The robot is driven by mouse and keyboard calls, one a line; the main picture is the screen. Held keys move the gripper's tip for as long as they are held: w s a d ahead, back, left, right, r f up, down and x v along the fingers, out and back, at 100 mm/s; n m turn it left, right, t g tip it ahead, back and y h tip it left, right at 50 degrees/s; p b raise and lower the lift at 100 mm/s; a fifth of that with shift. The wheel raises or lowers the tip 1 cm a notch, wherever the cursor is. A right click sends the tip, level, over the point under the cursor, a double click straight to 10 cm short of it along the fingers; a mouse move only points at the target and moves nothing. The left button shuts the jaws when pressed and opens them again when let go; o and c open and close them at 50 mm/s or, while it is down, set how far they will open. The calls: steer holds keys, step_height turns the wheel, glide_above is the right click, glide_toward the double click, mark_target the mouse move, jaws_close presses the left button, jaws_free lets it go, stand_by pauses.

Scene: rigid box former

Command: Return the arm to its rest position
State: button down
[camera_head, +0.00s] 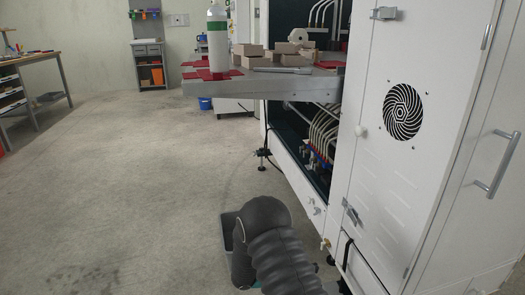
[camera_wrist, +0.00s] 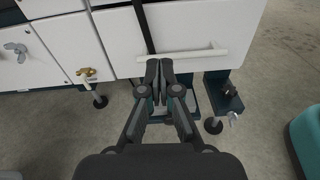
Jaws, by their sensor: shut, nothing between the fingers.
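My gripper (camera_wrist: 159,72) shows in the wrist view with its two dark fingers together, shut and empty. It hangs in front of the lower part of a white machine cabinet (camera_wrist: 120,40), near a pale horizontal bar (camera_wrist: 185,56). I cannot tell whether the fingertips touch the cabinet. In the head view my dark arm (camera_head: 270,245) is low at the bottom middle, left of the cabinet (camera_head: 370,160). The gripper itself does not show there.
A metal table (camera_head: 290,86) juts out from the machine, carrying several cardboard boxes (camera_head: 262,56) and a green-white cylinder (camera_head: 217,45). The cabinet has a handle (camera_head: 497,163) and a fan grille (camera_head: 402,112). A workbench (camera_head: 28,62) stands far left. The floor (camera_head: 120,190) at left is clear.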

steer(key=s+r+m+g+y, duration=0.1)
steer(key=s+m+g+y, duration=0.55)
steer(key=s, duration=0.65)
steer(key=s+a+r+m+t+y, duration=0.1)
steer(key=s+r+m+t+y, duration=0.2)
steer(key=r, duration=0.7)
steer(key=s+a+r+m+t+y+p, duration=0.1)
steer(key=s+r+m+t+y, duration=0.2)
steer(key=s+r, duration=0.5)
steer(key=s+r+m+t+y+p, duration=0.1)
steer(key=s+r+m+t+y, duration=0.2)
steer(key=r, duration=1)
steer(key=s+m+y, duration=0.1)
steer(key=s+m, duration=0.2)
steer(key=shift+s+a+r+m, duration=0.2)
steer(key=shift+a+r+m, duration=0.05)
steer(key=shift+a+m, duration=0.15)
steer(key=shift+a+t, duration=0.1)
steer(key=shift+t, duration=0.15)
